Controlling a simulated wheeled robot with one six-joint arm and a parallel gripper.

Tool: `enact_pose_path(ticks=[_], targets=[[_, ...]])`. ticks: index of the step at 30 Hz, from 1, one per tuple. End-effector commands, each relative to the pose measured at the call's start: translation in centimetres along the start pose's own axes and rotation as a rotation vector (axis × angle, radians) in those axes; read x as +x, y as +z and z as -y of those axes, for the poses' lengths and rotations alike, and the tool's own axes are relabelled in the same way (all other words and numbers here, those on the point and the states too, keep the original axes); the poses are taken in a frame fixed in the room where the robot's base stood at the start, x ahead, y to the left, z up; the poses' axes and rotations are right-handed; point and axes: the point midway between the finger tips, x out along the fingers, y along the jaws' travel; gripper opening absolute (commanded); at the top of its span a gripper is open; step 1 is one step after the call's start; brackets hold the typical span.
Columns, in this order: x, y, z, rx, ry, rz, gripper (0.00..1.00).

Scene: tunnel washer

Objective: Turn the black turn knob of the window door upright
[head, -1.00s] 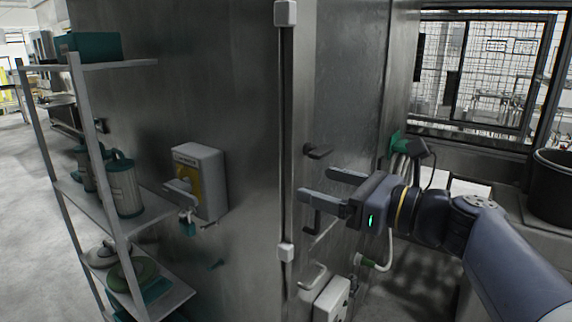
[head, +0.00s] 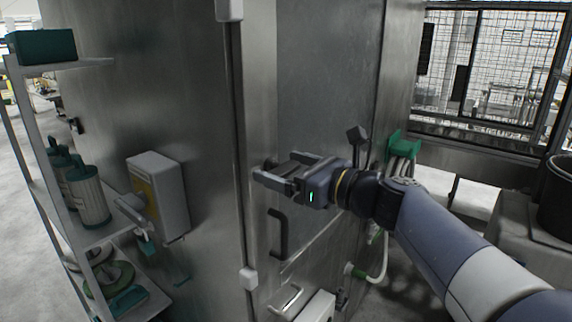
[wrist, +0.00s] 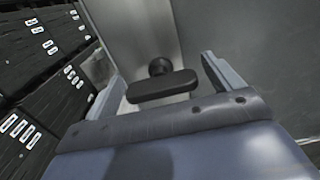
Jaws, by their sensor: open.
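The black turn knob (wrist: 163,88) shows in the wrist view, with a round stem behind a short bar. The bar runs sideways in that view, across the space between the fingers, with a gap at each end. In the head view the knob (head: 271,163) is a small dark shape at the fingertips, partly hidden. It sits on the steel door panel (head: 325,90). My gripper (head: 277,166) is open around the knob and also shows in the wrist view (wrist: 160,68). I cannot tell whether a finger touches the bar.
A black pull handle (head: 278,235) is below the knob. A grey switch box (head: 160,195) is on the steel wall at left, beside a shelf (head: 85,65). Green connectors with hoses (head: 403,146) are right of the door. A black pot (head: 556,195) stands far right.

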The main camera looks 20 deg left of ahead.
Motion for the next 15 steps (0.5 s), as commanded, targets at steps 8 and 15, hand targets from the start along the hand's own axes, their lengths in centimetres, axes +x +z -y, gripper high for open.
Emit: enact_pose_path(ticks=[8,15], targets=[[0.20,-0.04,0.03,0.000,-0.001,0.000,0.87],[0.18,-0.02,0.02,0.000,-0.001,0.000,0.69]])
